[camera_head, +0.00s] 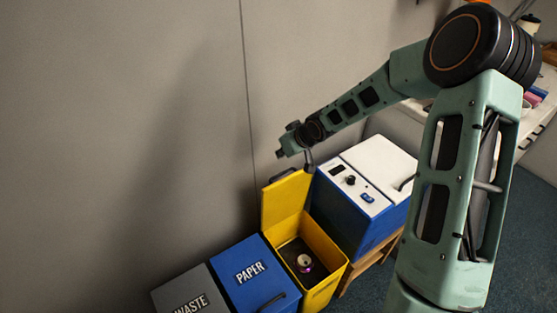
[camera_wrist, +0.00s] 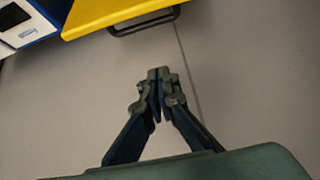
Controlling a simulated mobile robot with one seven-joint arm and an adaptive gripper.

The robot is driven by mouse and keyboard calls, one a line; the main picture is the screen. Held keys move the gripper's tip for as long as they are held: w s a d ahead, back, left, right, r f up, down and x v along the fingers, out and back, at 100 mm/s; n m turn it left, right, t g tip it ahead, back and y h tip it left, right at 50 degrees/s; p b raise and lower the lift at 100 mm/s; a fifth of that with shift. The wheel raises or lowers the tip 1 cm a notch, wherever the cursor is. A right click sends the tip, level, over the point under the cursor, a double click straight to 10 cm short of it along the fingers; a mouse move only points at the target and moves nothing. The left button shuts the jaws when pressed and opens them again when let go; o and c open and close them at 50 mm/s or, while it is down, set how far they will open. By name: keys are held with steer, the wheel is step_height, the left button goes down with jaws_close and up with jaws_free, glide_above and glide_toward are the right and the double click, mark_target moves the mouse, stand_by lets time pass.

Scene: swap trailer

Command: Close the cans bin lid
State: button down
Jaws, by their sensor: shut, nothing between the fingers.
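The yellow bin (camera_head: 330,262) stands with its lid (camera_head: 285,202) open and raised upright at the back, near the wall. A can (camera_head: 304,263) lies inside the bin. The bin's label is not visible. In the wrist view the yellow lid (camera_wrist: 110,12) shows at the top edge, with its dark handle (camera_wrist: 143,22) along the rim. My gripper (camera_wrist: 160,72) is shut and empty, with a gap in the picture between its fingertips and the handle. In the head view my gripper (camera_head: 281,153) is at the wall side, just above the lid's upper edge.
The blue PAPER bin (camera_head: 250,270) and grey WASTE bin (camera_head: 187,295) stand to the left with lids shut. A blue and white appliance (camera_head: 345,210) stands close on the right. The grey wall (camera_head: 120,120) is close behind the lid.

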steer(key=f, duration=0.2)
steer(key=w+f, duration=0.1)
steer(key=f, duration=0.2)
steer(key=f+b, duration=0.1)
steer(key=f, duration=0.2)
steer(key=shift+w+a+f, duration=0.15)
steer(key=shift+a, duration=0.25)
steer(key=shift+d, duration=0.1)
